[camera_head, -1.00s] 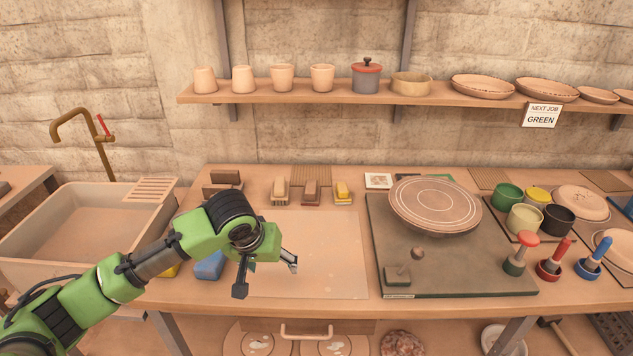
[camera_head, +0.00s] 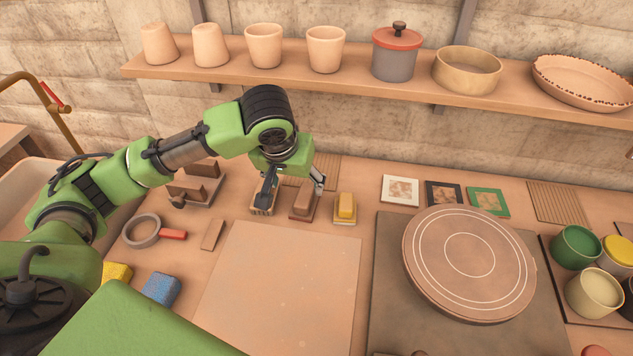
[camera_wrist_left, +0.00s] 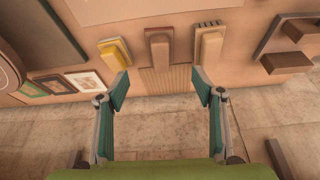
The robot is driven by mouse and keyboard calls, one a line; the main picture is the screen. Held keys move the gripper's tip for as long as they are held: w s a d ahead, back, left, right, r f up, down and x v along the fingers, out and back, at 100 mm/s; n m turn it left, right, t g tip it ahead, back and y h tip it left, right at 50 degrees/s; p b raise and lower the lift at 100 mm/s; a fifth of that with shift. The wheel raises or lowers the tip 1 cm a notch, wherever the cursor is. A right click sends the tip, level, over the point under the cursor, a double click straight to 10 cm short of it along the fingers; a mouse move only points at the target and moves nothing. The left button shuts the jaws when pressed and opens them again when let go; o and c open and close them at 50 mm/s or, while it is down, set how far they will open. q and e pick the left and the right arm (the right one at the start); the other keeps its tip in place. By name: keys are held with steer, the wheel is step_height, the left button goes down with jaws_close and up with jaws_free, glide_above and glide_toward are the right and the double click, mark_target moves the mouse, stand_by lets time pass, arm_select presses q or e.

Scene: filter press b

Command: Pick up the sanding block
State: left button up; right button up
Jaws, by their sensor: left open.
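A brown block on a reddish base, which looks like the sanding block (camera_head: 304,203), sits in the back row of the bench, in the middle of three small tools. It also shows in the left wrist view (camera_wrist_left: 159,48). My left gripper (camera_head: 290,198) is open and empty. In the head view its fingers hang over the row, one at each side of the block and partly covering the view of it. In the left wrist view the open gripper (camera_wrist_left: 160,88) has the block ahead, between the lines of its fingers and apart from them. My right gripper is not in view.
A bristled brush (camera_head: 262,198) stands left of the block and a yellow-topped block (camera_head: 345,208) stands right, both close by. The shelf (camera_head: 300,66) with pots overhangs behind. The pale board (camera_head: 280,285) in front is clear. The turntable (camera_head: 470,258) is at right.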

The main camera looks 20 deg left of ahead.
mark_target(303, 199)
arm_select(q)
steer(key=x, duration=0.7)
steer(key=shift+f, duration=0.25)
steer(key=shift+w+a+f+p, duration=0.1)
steer(key=shift+w+f+p, duration=0.25)
steer(key=shift+f, duration=0.1)
steer(key=p+x, duration=0.1)
steer(key=x, duration=0.4)
steer(key=shift+w+a, duration=0.1)
steer(key=shift+r, duration=0.1)
steer(key=c, duration=1.2)
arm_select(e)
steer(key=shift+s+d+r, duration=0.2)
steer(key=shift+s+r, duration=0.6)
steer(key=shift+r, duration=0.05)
